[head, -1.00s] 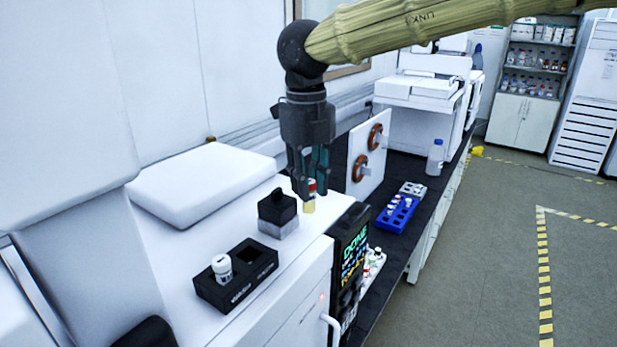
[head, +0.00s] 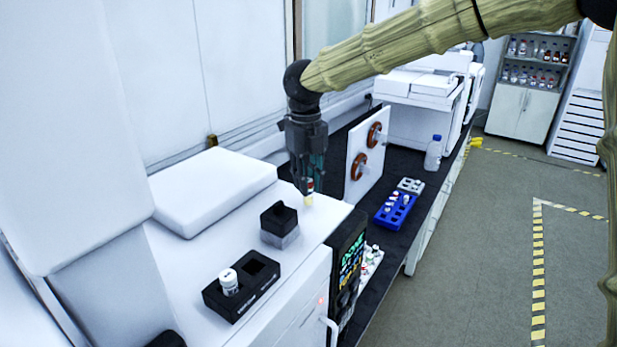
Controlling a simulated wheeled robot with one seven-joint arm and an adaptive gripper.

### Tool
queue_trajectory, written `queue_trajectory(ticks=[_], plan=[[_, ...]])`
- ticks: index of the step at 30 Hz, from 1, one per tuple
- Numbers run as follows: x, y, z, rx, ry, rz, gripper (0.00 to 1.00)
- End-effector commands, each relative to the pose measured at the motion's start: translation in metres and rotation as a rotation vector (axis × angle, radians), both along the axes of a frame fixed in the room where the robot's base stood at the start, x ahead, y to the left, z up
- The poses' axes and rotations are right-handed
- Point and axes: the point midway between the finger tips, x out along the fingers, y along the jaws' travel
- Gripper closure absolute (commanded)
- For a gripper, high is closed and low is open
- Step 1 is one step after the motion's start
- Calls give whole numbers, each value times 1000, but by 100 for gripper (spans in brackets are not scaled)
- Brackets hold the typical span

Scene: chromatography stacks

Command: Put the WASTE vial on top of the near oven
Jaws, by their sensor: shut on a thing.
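My gripper (head: 309,186) points down over the far part of the near oven's white top (head: 210,251). It is shut on a small vial (head: 309,199) with a red and white upper part and a pale yellow lower part. The fingers hide part of the vial, and no label on it can be read. The vial looks upright. I cannot tell whether its base touches the oven top or hangs just above it. The oven's dark front panel (head: 349,255) carries a lit display.
On the oven top are a black holder (head: 230,299) with a white vial, a black-and-grey block (head: 280,225) and a white slab (head: 212,190). Beyond, the dark bench carries a blue rack (head: 394,212), a bottle (head: 433,153) and a white panel with brown rings (head: 367,165).

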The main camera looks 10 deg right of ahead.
Motion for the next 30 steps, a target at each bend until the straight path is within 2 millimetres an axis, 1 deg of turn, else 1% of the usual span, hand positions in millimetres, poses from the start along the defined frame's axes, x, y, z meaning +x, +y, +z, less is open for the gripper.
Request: queue_trajectory(ticks=[6,16,17,18,20,21,30], plan=[[0,0,-11,2,-2,-1,97],[0,0,-14,1,-1,0,97],[0,0,-14,1,-1,0,77],[0,0,-14,1,-1,0,70],[0,0,-14,1,-1,0,59],[0,0,-14,1,-1,0,57],[0,0,-12,2,-2,0,57]])
